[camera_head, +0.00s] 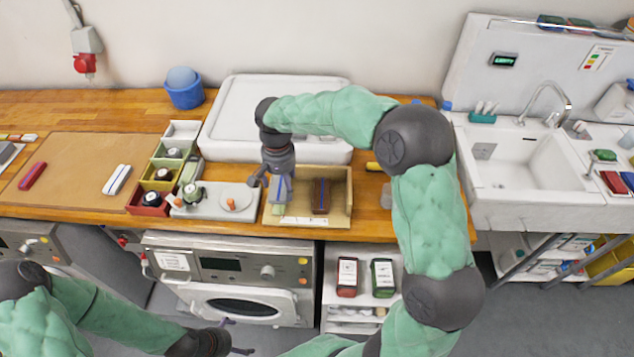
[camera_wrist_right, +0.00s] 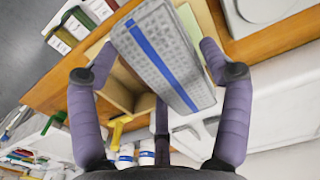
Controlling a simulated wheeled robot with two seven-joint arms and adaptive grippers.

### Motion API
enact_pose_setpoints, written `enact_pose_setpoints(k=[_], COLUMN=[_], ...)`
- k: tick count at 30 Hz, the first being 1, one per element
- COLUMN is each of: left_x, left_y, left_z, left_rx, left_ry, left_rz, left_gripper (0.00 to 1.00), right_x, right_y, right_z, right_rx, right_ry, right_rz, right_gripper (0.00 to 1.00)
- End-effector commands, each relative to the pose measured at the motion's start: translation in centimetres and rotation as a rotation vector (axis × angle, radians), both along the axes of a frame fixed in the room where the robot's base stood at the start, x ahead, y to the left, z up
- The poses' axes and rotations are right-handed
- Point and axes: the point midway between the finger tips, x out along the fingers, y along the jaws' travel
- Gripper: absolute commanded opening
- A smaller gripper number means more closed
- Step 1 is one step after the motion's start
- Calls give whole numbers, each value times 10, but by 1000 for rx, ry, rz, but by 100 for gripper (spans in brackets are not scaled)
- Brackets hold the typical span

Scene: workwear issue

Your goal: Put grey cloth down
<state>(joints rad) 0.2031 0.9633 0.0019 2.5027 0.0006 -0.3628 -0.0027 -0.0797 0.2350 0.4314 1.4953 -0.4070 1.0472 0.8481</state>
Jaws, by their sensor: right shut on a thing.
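My right gripper (camera_head: 277,188) is shut on the grey cloth, a folded piece with a blue stripe (camera_head: 282,192). It is over the left part of a light wooden tray (camera_head: 345,209) on the counter. In the right wrist view the grey cloth (camera_wrist_right: 162,58) lies between the fingers (camera_wrist_right: 160,78), with the wooden tray behind it. I cannot tell whether the cloth touches the tray floor. A dark red cloth with a blue stripe (camera_head: 321,195) lies in the tray's right part. My left gripper (camera_head: 231,336) is low in front of the counter, with fingers apart and empty.
Left of the tray stand a grey board with small items (camera_head: 240,203) and several coloured bins (camera_head: 162,172). A white basin (camera_head: 225,120) stands behind. A brown mat (camera_head: 75,170) holds a red cloth (camera_head: 33,176) and a white cloth (camera_head: 117,180). A sink (camera_head: 515,165) is at right.

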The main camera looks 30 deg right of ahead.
Motion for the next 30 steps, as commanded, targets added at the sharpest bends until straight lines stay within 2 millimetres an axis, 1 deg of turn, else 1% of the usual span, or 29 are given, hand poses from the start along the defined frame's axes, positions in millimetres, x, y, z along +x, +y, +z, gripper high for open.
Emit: enact_pose_setpoints(k=[12, 15, 18, 21, 28, 30], left_x=[-1, -1, -1, -1, -1, -1], left_y=[0, 0, 0, 0, 0, 0], left_z=[-7, -10, -11, -12, -13, -14], left_rx=[0, 0, 0, 0, 0, 0], left_ry=[2, 2, 2, 2, 2, 2], left_rz=[-1, -1, -1, -1, -1, -1], left_gripper=[100, 100, 100, 100, 100, 100], right_x=[4, 5, 6, 6, 7, 6], right_y=[-86, -100, -112, -120, -128, -134], right_z=[-39, -58, -72, -82, -92, -98], right_rx=[1, 0, 1, 0, -1, 0], right_ry=[1, 2, 1, 0, -1, 0], right_rz=[-6, -4, -2, -1, 0, -1], right_gripper=[47, 46, 46, 47, 47, 47])
